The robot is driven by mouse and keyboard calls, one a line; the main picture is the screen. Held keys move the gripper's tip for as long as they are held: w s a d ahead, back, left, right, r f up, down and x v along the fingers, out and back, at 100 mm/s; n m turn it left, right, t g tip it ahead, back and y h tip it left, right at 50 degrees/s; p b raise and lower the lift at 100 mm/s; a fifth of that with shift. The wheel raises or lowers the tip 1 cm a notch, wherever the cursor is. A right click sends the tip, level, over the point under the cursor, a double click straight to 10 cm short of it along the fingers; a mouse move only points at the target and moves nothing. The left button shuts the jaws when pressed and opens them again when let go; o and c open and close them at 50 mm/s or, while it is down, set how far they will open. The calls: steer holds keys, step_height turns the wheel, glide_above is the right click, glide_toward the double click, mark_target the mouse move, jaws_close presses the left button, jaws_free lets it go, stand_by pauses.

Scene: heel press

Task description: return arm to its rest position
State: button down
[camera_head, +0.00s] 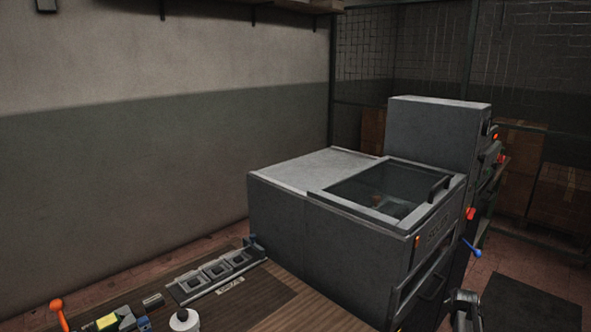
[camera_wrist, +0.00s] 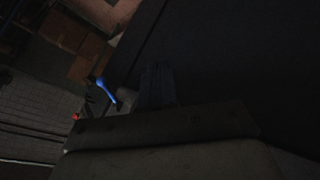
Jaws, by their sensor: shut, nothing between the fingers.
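My gripper (camera_wrist: 156,80) shows dark in the wrist view, its fingers together with nothing visible between them. In the head view a grey metal piece (camera_head: 465,305) at the bottom edge, beside the front of the machine, looks like part of my arm or gripper; most of it is cut off. The grey press machine (camera_head: 320,240) stands in the middle, its glass lid (camera_head: 385,185) closed. A blue-handled lever (camera_head: 472,247) sticks out at its right side; it also shows in the wrist view (camera_wrist: 106,90), left of the fingers and apart from them.
A red knob (camera_head: 471,213) sits above the blue lever. A fixture with square pockets (camera_head: 212,275) lies on the wooden bench (camera_head: 300,308), left of the machine. Cardboard boxes (camera_head: 560,195) stand behind.

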steer(key=s+a+f+n+g, duration=0.1)
steer(key=s+a+f+g, duration=0.1)
steer(key=s+a+f, duration=0.5)
steer(key=s+a+f+g, duration=0.2)
steer(key=s+f, duration=0.8)
steer(key=s+a+f+n+g, duration=0.1)
steer(key=s+a+f+g, duration=0.3)
steer(key=s+f, duration=0.5)
steer(key=s+a+f+m+g+y, duration=0.2)
steer(key=s+a+g, duration=0.1)
steer(key=s+a, duration=1)
steer(key=s+a+f+m+g+y, duration=0.2)
steer(key=s+a+m+g, duration=0.1)
steer(key=s+a, duration=1.1)
steer(key=shift+s+f+g+y, duration=0.4)
steer(key=shift+s+g, duration=0.1)
steer(key=shift+g, duration=0.1)
